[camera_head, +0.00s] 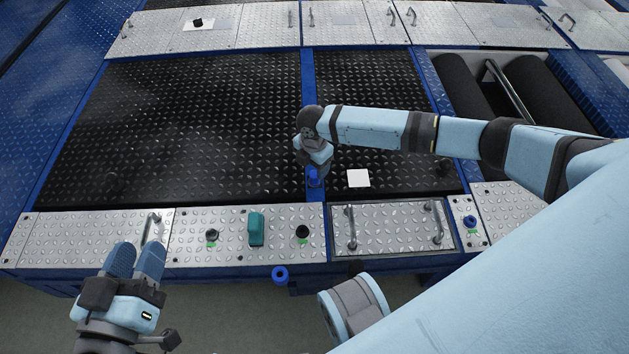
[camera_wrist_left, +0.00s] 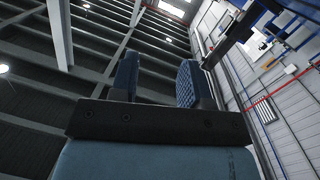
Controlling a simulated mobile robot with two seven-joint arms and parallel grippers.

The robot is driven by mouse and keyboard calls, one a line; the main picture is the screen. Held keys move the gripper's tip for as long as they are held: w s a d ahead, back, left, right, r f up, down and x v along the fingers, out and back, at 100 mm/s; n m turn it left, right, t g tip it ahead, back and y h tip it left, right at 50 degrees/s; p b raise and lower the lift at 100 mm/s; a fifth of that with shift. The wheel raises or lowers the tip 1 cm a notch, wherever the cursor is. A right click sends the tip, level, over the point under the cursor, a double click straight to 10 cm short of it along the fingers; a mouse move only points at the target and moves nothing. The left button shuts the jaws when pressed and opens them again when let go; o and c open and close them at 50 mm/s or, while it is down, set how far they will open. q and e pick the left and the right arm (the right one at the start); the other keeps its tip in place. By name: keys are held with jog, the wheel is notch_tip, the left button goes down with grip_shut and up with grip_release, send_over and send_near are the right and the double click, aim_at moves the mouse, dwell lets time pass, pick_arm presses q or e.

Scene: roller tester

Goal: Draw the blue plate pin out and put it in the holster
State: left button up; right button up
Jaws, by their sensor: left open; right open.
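A small bright blue upright piece (camera_head: 313,177), which looks like the blue plate pin, stands on the blue beam between the two black plates. My right gripper (camera_head: 313,160) is right at it, pointing down from above. Its fingers are mostly hidden, and I cannot tell whether they touch the piece. A blue ring-shaped holder (camera_head: 280,273), which looks like the holster, sticks out from the front edge. My left gripper (camera_head: 136,260) is open and empty at the lower left, in front of the metal strip. Its two fingers also show apart in the left wrist view (camera_wrist_left: 158,85).
The metal strip carries black knobs (camera_head: 211,235), a teal block (camera_head: 256,229), a handled hatch (camera_head: 391,228) and another blue knob (camera_head: 470,222). A white square (camera_head: 358,178) lies right of my right gripper. Open rollers (camera_head: 470,98) are at the upper right.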

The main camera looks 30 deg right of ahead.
aim_at(315, 174)
jog(key=shift+f, duration=0.35)
jog(key=f+b, duration=0.1)
jog(key=f, duration=0.1)
jog(key=f+b, duration=0.2)
jog(key=shift+d+f, duration=0.2)
jog(key=shift+f, duration=0.05)
pick_arm(q)
jog(key=shift+w+a+f+m+t, duration=0.15)
jog(key=shift+w+a+m, duration=0.1)
jog(key=shift+w+m, duration=0.2)
jog(key=shift+w+a+f+m+t, duration=0.2)
jog(key=shift+w+m, duration=0.1)
jog(key=shift+m, duration=0.25)
pick_arm(e)
jog(key=c, duration=1)
